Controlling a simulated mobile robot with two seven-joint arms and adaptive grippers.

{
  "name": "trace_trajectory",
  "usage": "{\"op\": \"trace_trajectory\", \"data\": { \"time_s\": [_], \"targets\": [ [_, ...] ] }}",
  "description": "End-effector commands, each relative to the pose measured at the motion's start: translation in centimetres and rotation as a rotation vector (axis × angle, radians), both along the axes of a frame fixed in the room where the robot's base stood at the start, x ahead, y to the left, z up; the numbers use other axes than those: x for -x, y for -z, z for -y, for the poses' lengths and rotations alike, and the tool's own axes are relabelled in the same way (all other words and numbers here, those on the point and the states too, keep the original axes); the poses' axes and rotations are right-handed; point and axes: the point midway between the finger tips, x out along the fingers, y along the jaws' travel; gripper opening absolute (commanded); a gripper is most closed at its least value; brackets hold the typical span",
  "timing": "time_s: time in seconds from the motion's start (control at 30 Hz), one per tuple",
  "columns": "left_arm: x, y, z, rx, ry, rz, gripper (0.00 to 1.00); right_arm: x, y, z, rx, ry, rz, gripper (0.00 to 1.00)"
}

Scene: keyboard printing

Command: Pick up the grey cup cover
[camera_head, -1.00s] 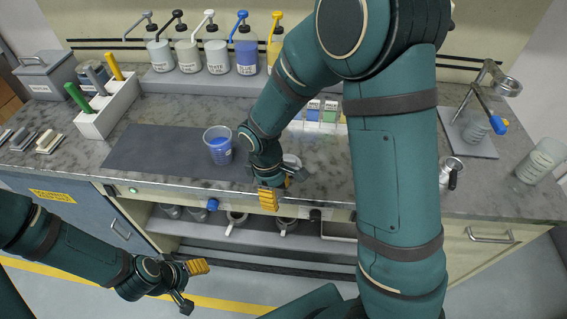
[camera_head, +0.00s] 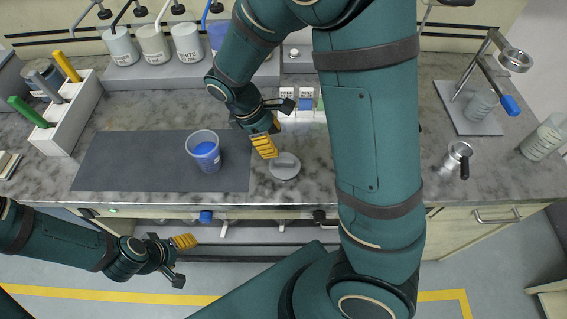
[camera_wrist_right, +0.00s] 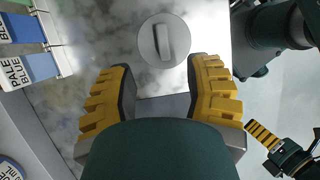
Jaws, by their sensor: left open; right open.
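The grey cup cover (camera_head: 284,166) is a round disc with a raised bar handle, lying flat on the marble counter right of the dark mat. In the right wrist view the cover (camera_wrist_right: 164,40) lies beyond my open fingertips, roughly between their lines. My right gripper (camera_head: 268,140) is open and empty, just above and behind the cover; its yellow fingers also show in the right wrist view (camera_wrist_right: 166,85). My left gripper (camera_head: 184,258) is open and empty, low in front of the counter. A clear cup with blue liquid (camera_head: 205,153) stands upright on the mat.
The dark mat (camera_head: 115,160) lies left of the cover. Pump bottles (camera_head: 187,43) stand on a shelf behind. A white holder with coloured sticks (camera_head: 72,118) is at left. Small labelled containers (camera_head: 305,107) sit behind the cover. A metal jug (camera_head: 457,158) and a stand (camera_head: 470,115) are at right.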

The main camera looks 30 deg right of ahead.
Motion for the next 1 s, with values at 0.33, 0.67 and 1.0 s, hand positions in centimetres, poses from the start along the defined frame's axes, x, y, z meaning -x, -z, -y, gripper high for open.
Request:
{"op": "trace_trajectory", "data": {
  "time_s": [0.33, 0.67, 1.0],
  "targets": [
    [0.2, 0.9, 0.1, 0.002, 0.004, -0.006, 0.64, 0.9, 3.7, 1.2, 0.001, 0.0, -0.001, 0.5],
    [0.6, 2.0, 0.1, 0.003, 0.01, -0.013, 0.64, 2.2, 7.6, 2.1, 0.001, 0.001, -0.003, 0.5],
    [0.7, 2.1, 0.1, 0.003, 0.012, -0.015, 0.64, 2.4, 8.4, 2.4, -0.001, 0.001, 0.001, 0.5]
  ]
}}
